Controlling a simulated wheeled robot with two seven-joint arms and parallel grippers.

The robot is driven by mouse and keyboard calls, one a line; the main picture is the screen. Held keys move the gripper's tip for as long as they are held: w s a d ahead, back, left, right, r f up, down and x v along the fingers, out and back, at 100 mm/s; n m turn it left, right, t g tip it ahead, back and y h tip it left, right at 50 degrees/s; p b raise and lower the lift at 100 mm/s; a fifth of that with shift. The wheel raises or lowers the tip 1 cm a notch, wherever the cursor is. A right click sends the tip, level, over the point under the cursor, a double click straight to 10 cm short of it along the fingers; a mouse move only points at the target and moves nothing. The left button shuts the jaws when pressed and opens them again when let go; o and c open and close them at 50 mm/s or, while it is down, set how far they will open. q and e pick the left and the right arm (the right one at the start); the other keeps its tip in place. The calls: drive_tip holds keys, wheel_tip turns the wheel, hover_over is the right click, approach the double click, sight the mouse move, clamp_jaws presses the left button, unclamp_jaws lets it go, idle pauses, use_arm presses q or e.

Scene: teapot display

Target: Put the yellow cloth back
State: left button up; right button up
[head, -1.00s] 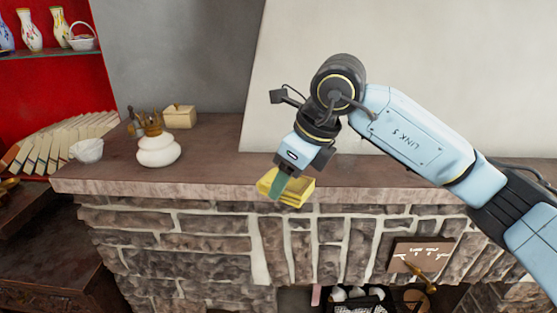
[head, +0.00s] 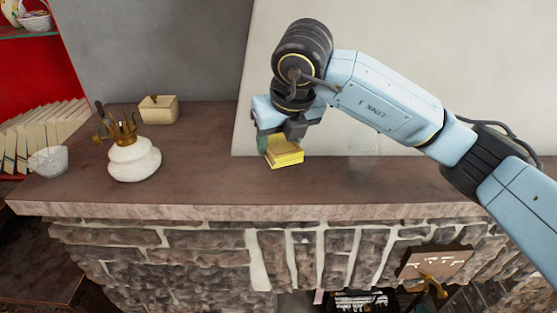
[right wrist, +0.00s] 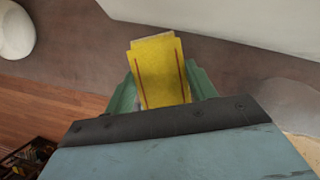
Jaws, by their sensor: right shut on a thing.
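The yellow cloth (head: 286,155) is a folded, block-like stack at the mantel shelf, near its back wall. My right gripper (head: 268,143) is shut on it from the left side in the head view. In the right wrist view the cloth (right wrist: 158,72) stands out between the green fingers of the gripper (right wrist: 160,95), over the brown shelf top. I cannot tell whether the cloth touches the shelf. My left gripper is not in view.
The mantel shelf (head: 215,178) holds a white pot with a brass top (head: 133,160), a small cream box (head: 158,109) and a white bowl (head: 48,161) at the left. The shelf right of the cloth is clear. A pale wall (head: 420,60) rises behind.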

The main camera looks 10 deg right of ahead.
sight(280, 178)
drive_tip(key=shift+s+f, duration=0.2)
drive_tip(key=shift+f, duration=1.15)
wheel_tip(280, 178, down, 3)
drive_tip(key=shift+w+f+p, duration=0.1)
drive_tip(key=shift+p, duration=0.4)
drive_tip(key=shift+f, duration=0.2)
drive_tip(key=o, duration=1)
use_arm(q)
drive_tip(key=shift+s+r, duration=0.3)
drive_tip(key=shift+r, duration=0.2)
use_arm(e)
drive_tip(key=shift+o, duration=0.2)
